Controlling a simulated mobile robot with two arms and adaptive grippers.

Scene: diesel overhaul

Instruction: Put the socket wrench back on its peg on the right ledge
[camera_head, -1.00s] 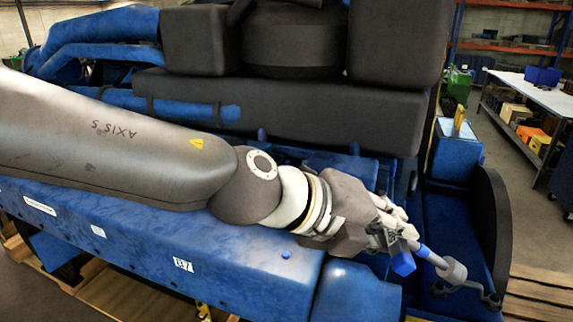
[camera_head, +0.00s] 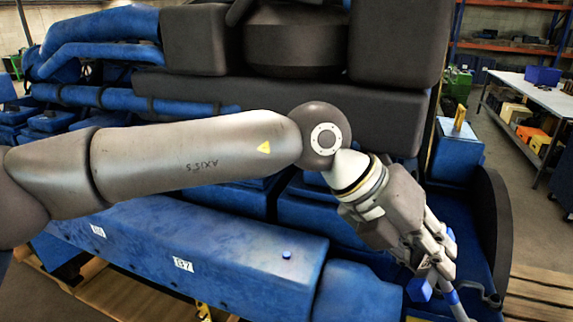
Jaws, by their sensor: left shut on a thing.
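My left gripper (camera_head: 436,258) is at the lower right, pointing down and shut on the socket wrench (camera_head: 453,298). The wrench is a thin grey shaft with a blue band; it slants down and its lower end is cut off by the bottom edge of the picture. The blue right ledge (camera_head: 466,240) lies beside and behind the gripper. A small dark fitting (camera_head: 492,298) shows on the ledge's outer edge, right of the wrench; I cannot tell whether it is the peg. My right gripper is not in view.
The blue engine block (camera_head: 220,265) and a dark upper housing (camera_head: 285,100) fill the left and middle. A dark curved guard (camera_head: 489,225) borders the ledge on the right. A white bench (camera_head: 535,95) stands far off at the right.

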